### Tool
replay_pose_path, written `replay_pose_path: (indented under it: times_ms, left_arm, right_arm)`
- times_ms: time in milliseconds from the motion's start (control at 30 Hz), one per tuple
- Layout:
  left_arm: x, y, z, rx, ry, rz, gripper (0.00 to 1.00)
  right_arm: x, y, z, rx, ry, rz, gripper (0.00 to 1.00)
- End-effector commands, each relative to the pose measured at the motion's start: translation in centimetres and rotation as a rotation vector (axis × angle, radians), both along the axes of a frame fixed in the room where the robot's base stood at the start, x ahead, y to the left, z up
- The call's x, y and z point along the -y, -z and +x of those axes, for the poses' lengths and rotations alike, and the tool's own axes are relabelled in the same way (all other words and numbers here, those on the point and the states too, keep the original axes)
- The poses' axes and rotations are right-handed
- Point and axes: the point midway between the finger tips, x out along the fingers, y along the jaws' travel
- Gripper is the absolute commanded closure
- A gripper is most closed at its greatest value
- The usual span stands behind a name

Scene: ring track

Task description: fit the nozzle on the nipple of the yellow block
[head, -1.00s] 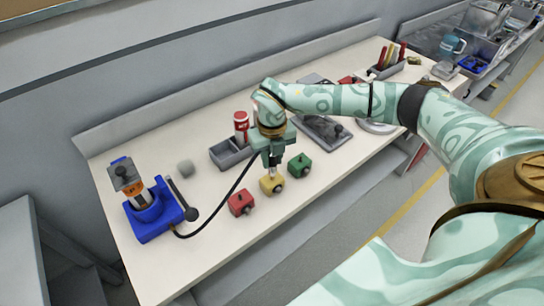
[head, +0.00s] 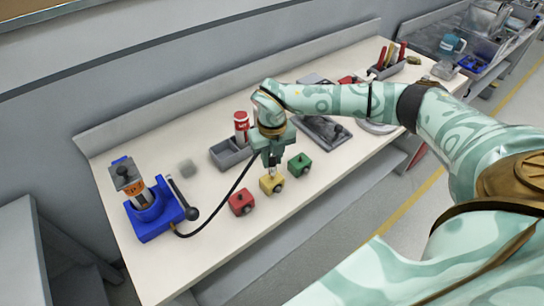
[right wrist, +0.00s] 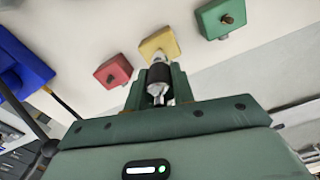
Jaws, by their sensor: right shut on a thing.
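The yellow block (head: 271,184) stands between the red block (head: 241,202) and the green block (head: 300,164) near the table's front edge. My right gripper (head: 272,163) is above it, pointing down, shut on the nozzle (right wrist: 159,76). The nozzle has a dark sleeve and a metal tip. In the right wrist view, the tip lies against the middle of the yellow block (right wrist: 152,45) and hides its nipple, so I cannot tell whether it is seated. The hose (head: 222,205) runs from the gripper to the blue pump (head: 152,219) at the left. My left gripper is not in view.
A grey tray (head: 229,156) and a red can (head: 241,123) stand behind the gripper. A dark tray (head: 312,135) is behind the green block. The table is clear in front of the blue pump's right side.

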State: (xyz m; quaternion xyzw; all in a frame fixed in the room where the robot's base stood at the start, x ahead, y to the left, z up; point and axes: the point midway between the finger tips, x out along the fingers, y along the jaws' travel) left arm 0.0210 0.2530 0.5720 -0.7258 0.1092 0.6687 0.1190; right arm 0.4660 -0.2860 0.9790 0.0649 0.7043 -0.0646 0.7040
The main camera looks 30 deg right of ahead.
Motion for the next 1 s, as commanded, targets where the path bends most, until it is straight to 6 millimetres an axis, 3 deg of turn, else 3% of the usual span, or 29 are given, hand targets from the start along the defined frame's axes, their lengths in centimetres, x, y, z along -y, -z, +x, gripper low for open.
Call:
replay_pose_path:
  times_ms: [1000]
  left_arm:
    - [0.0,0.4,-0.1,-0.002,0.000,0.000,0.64]
  right_arm:
    - [0.0,1.3,0.0,0.000,0.000,0.000,1.00]
